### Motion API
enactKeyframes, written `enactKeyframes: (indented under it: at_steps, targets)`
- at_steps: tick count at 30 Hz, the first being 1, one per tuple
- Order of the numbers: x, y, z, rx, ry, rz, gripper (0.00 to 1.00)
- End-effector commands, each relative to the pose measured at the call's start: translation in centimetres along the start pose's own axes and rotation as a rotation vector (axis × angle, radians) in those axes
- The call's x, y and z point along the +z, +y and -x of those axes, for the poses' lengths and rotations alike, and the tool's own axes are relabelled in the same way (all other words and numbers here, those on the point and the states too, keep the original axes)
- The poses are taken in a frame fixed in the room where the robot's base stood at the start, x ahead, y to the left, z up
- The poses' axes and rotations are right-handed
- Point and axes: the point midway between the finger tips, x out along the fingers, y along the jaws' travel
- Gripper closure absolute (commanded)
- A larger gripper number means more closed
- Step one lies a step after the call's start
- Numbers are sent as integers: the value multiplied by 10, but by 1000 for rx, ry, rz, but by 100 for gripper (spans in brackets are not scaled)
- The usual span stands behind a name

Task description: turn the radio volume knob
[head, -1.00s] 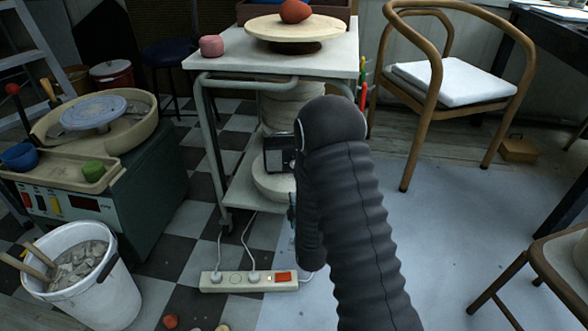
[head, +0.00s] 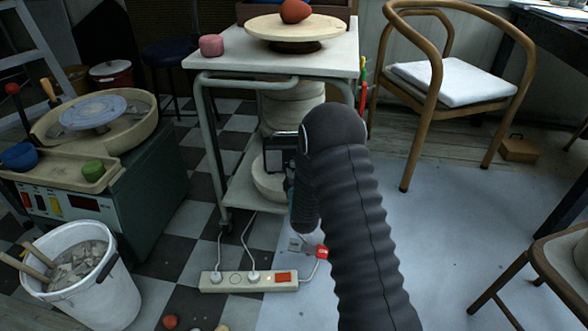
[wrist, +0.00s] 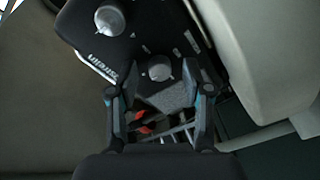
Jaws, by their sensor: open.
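A black radio (head: 276,155) sits on the cart's lower shelf in the head view, its right side hidden behind my arm. In the wrist view its dark face (wrist: 135,45) is tilted and carries two round grey knobs. One knob (wrist: 160,70) lies just ahead of and between my fingertips; the other knob (wrist: 109,18) is farther up and left. My gripper (wrist: 158,92) is open, with a finger on either side of the nearer knob's line. I cannot tell whether either finger touches the radio. In the head view my arm mostly hides the gripper.
Pale rounded slabs (head: 290,105) stand on the cart (head: 345,62) around the radio. A power strip (head: 249,281) with cords lies on the floor below. A pottery wheel (head: 120,135) and a white bucket (head: 100,290) stand left. A wooden chair (head: 437,80) stands right.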

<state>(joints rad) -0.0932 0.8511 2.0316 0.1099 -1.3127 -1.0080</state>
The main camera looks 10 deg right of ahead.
Motion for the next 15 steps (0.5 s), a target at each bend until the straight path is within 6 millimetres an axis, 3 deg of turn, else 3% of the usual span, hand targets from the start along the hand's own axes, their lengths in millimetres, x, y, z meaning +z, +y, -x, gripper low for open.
enactKeyframes:
  at_steps: [2, 8, 15]
  targets:
    - [0, 0, 0, 0, 0, 0, 50]
    - [0, 0, 0, 0, 0, 0, 98]
    - [0, 0, 0, 1, 1, -6, 100]
